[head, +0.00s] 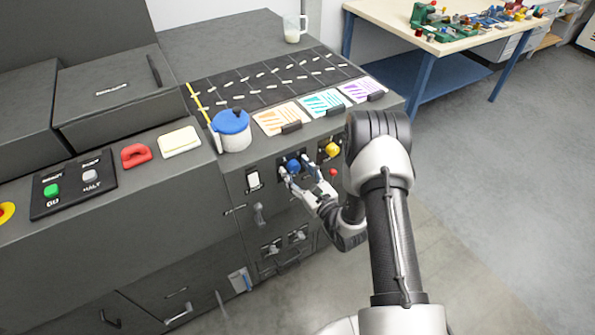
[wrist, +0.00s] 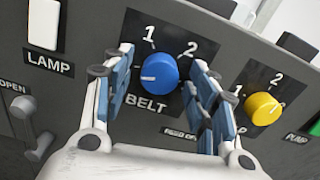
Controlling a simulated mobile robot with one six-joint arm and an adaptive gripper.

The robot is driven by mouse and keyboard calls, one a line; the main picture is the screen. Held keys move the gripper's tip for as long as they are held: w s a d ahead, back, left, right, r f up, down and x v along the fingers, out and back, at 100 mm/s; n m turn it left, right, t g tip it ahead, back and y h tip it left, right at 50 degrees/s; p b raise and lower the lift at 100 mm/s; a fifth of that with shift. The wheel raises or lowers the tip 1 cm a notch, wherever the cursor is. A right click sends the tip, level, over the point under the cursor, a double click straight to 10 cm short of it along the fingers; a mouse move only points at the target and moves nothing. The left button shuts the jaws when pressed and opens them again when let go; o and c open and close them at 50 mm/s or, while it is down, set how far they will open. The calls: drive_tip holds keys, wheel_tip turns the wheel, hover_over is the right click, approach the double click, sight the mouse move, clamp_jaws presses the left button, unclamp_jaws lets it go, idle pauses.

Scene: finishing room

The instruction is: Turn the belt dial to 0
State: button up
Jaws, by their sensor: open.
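The blue belt dial (wrist: 160,73) sits on a black plate marked BELT, with 1 at its upper left and 2 at its upper right. Its white mark points left, below the 1 and toward my left finger. No 0 shows; that finger covers the plate's left part. My gripper (wrist: 162,88) is open, with one finger on each side of the dial. A gap shows on both sides; I cannot tell how near the tips are to the panel. In the head view, the dial (head: 293,165) shows just beyond my gripper (head: 296,178).
A yellow dial (wrist: 262,109) is right of my right finger. A white LAMP switch (wrist: 44,24) is at the left, with a grey OPEN lever (wrist: 23,107) below it. A blue-lidded pot (head: 231,130) stands on the ledge above the panel.

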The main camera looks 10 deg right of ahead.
drive_tip(key=shift+s, duration=0.1)
drive_tip(key=v, duration=1.2)
drive_tip(key=shift+a+r, duration=0.1)
